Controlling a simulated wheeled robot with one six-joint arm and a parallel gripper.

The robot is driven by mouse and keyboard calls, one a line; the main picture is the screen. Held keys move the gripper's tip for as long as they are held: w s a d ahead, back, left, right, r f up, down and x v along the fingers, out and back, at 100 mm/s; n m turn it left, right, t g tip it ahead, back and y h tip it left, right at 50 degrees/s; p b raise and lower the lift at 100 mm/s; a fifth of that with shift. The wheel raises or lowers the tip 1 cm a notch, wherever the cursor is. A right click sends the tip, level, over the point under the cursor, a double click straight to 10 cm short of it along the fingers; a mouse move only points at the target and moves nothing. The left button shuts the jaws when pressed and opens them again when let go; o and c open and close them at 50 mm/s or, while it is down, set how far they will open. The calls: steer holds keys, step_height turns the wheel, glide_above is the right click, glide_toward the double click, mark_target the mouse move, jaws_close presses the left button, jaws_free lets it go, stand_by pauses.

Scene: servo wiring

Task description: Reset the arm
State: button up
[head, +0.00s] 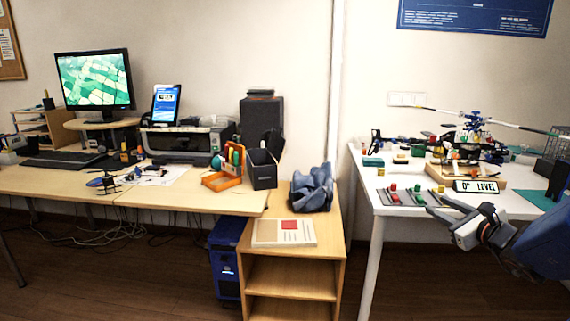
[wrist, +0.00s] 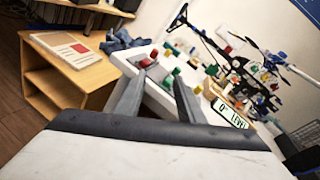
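My gripper (head: 432,204) is at the right of the head view, in front of the white table's front edge. In the wrist view its two grey fingers (wrist: 160,88) stand apart with nothing held between them. A model helicopter (head: 470,140) sits on the white table (head: 400,207); it also shows in the wrist view (wrist: 240,62). A display reading "0° LEVEL" (head: 476,186) stands in front of it. Small red, green and yellow pieces on dark strips (head: 405,197) lie near the table's front edge, beyond the fingertips in the wrist view.
A wooden shelf unit (head: 292,262) with a booklet (head: 284,233) and a crumpled blue cloth (head: 312,188) stands left of the white table. Open floor shows below.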

steer(key=s+a+f+n+g+y, duration=0.35)
steer(key=s+a+n, duration=0.35)
steer(key=a, duration=0.5)
steer(key=s+a+f+n+g+y, duration=0.2)
steer(key=s+a+n+g, duration=0.25)
steer(key=a+n, duration=0.55)
steer(key=s+a+f+n+g+h, duration=0.35)
steer(key=s+n, duration=0.25)
steer(key=s, duration=0.3)
steer(key=s+d+n+h, duration=0.3)
steer(key=s+d+n, duration=0.2)
steer(key=n, duration=0.1)
steer(key=shift+s+d+f+n+h, duration=0.25)
steer(key=shift+d+f+n+h, duration=0.1)
steer(key=shift+f+n+h, duration=0.05)
